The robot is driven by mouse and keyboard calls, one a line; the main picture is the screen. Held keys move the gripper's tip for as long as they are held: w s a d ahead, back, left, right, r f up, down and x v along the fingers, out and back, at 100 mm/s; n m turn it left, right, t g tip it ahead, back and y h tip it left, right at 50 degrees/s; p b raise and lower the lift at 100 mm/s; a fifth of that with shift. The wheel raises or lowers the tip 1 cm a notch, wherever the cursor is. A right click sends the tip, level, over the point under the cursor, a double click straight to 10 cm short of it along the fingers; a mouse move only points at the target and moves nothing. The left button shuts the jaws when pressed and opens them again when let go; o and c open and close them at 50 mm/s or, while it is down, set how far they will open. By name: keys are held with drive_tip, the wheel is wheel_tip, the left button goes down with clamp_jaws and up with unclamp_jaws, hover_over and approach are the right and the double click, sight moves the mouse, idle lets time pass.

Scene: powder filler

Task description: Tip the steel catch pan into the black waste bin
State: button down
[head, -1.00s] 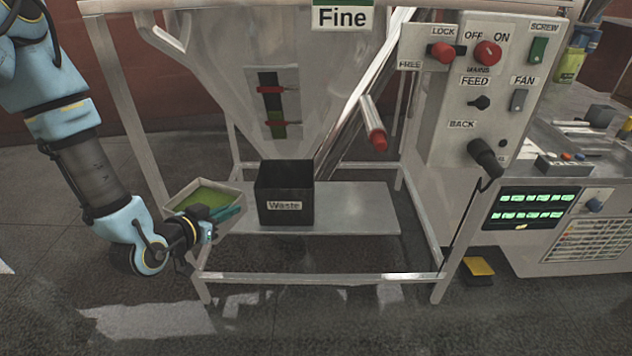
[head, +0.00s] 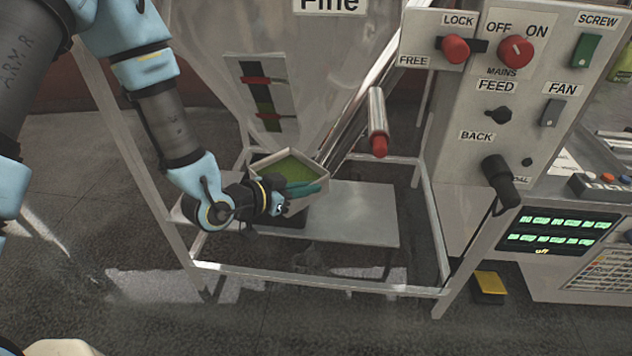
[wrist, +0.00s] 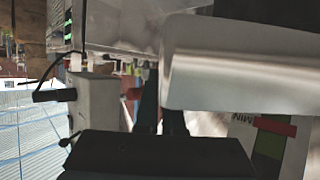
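The steel catch pan (head: 316,208) is in the head view, with green powder inside. It is raised over the black waste bin (head: 288,221), of which only a dark lower part shows behind and below it. The pan looks roughly level, and the powder is still in it. My gripper (head: 304,189), with teal fingers, is shut on the pan's near left wall. In the wrist view, the pan (wrist: 240,80) is a large pale metal shape at upper right, beside my dark fingers. The contact itself is partly hidden.
The bin stands on a low steel shelf (head: 360,215) within the machine's frame. The hopper (head: 210,50) is above and behind the pan. A red-ended bar (head: 378,145) juts out right of the pan. The control panel (head: 470,130) stands further right.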

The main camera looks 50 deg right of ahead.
drive_tip(key=shift+w+d+r+n+g+p, duration=0.15)
drive_tip(key=shift+r+n+g+p, duration=0.15)
drive_tip(key=shift+r+p, duration=0.4)
drive_tip(key=shift+w+a+r+n+g+p, duration=0.15)
drive_tip(key=shift+r+n+p, duration=0.25)
drive_tip(key=shift+p, duration=0.45)
drive_tip(key=shift+w+d+r+n+g+p, duration=0.15)
drive_tip(key=shift+r+n+g+p, duration=0.1)
drive_tip(key=shift+r+p, duration=0.5)
drive_tip(key=w+d+r+n+g+h+p, duration=0.1)
drive_tip(key=w+r+n+g+p, duration=0.1)
drive_tip(key=w+n, duration=0.4)
drive_tip(key=w+d+r+n+g+h+p, duration=0.1)
drive_tip(key=w+r+n+g+p, duration=0.1)
drive_tip(key=w+n, duration=0.4)
drive_tip(key=shift+w+r+g, duration=0.8)
drive_tip(key=shift+w+g, duration=0.1)
idle(1.4)
